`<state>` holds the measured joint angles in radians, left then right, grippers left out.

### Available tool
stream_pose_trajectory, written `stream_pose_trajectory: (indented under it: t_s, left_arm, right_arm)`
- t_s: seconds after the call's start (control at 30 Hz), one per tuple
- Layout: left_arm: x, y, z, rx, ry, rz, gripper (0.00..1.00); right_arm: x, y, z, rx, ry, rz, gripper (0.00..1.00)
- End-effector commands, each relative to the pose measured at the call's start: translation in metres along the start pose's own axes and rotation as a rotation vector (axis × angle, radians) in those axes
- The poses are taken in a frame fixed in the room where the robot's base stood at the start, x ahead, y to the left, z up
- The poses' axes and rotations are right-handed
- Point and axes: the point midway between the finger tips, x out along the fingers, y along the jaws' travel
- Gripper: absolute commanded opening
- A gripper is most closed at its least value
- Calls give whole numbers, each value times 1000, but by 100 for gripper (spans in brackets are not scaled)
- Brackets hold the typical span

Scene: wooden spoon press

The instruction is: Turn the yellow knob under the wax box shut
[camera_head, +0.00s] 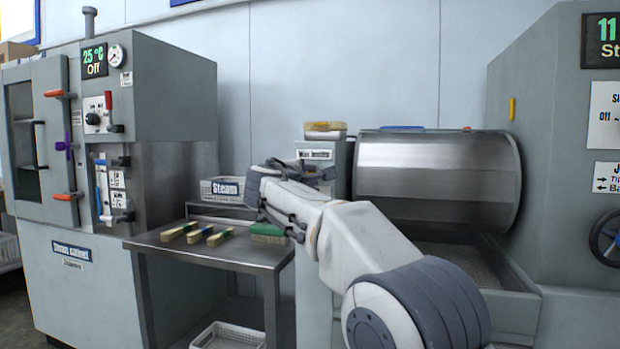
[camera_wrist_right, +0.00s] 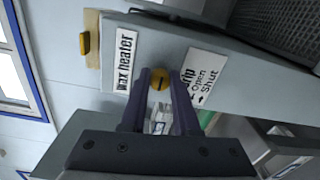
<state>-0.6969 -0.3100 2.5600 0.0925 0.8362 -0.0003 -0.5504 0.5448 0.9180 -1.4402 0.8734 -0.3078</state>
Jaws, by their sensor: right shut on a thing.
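The yellow knob (camera_wrist_right: 159,79) shows in the right wrist view between the "Wax heater" label (camera_wrist_right: 125,60) and the "Drip Open Shut" label (camera_wrist_right: 203,77). It has a dark slot mark. My right gripper (camera_wrist_right: 160,88) has its two dark fingers shut on the knob, one on each side. In the head view my right gripper (camera_head: 322,172) is at the front of the grey wax heater box (camera_head: 344,160), just below its label (camera_head: 314,154). The arm and gripper hide the knob there. My left gripper is not in view.
A large steel drum (camera_head: 430,180) lies right of the wax box. A steel table (camera_head: 240,256) at the left holds several wooden pieces, with a white "Steam" basket (camera_head: 221,189) behind. A steam cabinet (camera_head: 165,95) stands far left.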

Motion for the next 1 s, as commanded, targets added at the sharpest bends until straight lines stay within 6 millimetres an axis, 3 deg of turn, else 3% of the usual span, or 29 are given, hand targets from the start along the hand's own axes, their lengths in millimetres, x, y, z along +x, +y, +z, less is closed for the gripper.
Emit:
stream_pose_trajectory:
  t_s: [0.17,0.2,0.27,0.3,0.67,1.0]
  left_arm:
    - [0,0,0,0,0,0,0]
    - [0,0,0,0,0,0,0]
    - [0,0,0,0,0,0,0]
    - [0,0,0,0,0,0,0]
    - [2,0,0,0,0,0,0]
    - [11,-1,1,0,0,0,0]
  right_arm:
    - [0,-1,-1,0,2,-3,0]
    - [0,-1,-1,0,2,-3,33]
    - [0,-1,-1,0,2,-3,56]
    - [0,-1,-1,0,2,-3,59]
    - [-5,-1,-1,-2,1,-1,59]
    - [-66,-1,-2,-2,5,-1,59]
